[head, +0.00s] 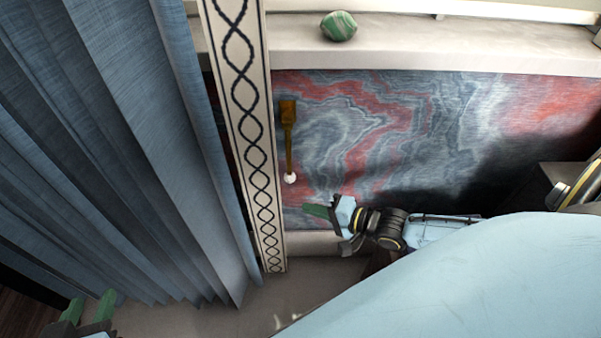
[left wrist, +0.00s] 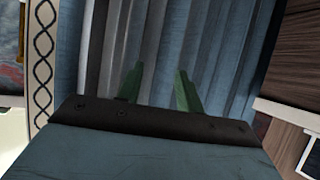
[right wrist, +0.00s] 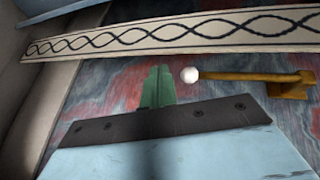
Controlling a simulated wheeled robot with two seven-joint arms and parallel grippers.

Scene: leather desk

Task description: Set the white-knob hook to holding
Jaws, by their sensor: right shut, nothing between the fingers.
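The hook is a brass arm (head: 289,140) on a small bracket (head: 287,111) against the marbled wall, with a white knob (head: 290,178) at its lower end in the head view. In the right wrist view the brass arm (right wrist: 240,76) lies along the wall, with its white knob (right wrist: 189,75) beside my fingertips. My right gripper (head: 318,211) is shut and empty, just below and right of the knob; its green fingers (right wrist: 158,88) do not visibly touch it. My left gripper (head: 90,307) is open and empty in front of the curtain; its spread fingers show in the left wrist view (left wrist: 160,88).
A pleated blue curtain (head: 110,120) hangs at the left. A cream band with a dark twisted pattern (head: 250,130) runs between curtain and hook. A green striped stone (head: 339,26) sits on the pale ledge (head: 450,45) above. Wall right of the hook is clear.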

